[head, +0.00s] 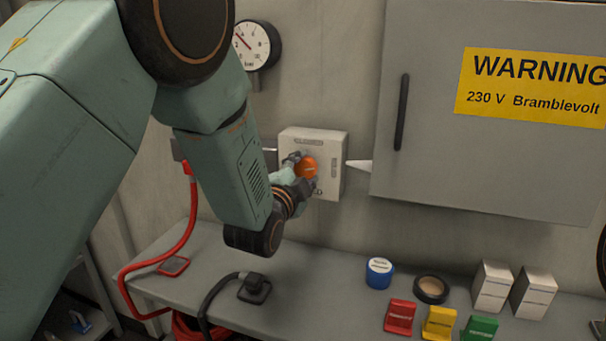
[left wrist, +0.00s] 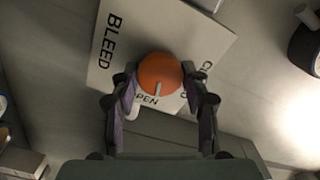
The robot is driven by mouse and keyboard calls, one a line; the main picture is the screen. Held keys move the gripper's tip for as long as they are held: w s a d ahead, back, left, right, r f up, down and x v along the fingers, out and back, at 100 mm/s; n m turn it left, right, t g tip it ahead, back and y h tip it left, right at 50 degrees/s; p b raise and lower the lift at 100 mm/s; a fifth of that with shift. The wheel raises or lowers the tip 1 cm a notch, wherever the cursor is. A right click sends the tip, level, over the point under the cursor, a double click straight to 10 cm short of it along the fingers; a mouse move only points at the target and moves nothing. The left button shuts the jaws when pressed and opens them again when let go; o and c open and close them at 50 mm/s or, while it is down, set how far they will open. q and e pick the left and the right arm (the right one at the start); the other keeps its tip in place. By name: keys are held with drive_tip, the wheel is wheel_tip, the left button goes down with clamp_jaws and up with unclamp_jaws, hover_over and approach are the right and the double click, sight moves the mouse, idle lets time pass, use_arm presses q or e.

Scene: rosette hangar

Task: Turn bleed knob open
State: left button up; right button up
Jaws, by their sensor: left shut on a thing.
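The bleed knob (head: 308,167) is round and orange, on a pale box (head: 334,150) fixed to the wall. The left wrist view shows the knob (left wrist: 159,72) with a pale pointer mark on the side towards the partly hidden word OPEN. BLEED is printed on the plate (left wrist: 185,28), and other lettering is partly covered. My left gripper (head: 303,170) is shut on the knob, one finger on each side, as the left wrist view also shows (left wrist: 159,82). My right gripper is not in view.
A round gauge (head: 256,45) hangs above the box. A grey cabinet (head: 430,150) with a warning sign stands to the right. A red hose (head: 190,220) hangs at left.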

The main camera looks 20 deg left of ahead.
use_arm(q)
drive_tip(key=shift+m, duration=1.7)
drive_tip(key=o, duration=1.2)
drive_tip(key=shift+c, duration=0.2)
drive_tip(key=s, duration=1.2)
drive_tip(key=shift+a, duration=0.15)
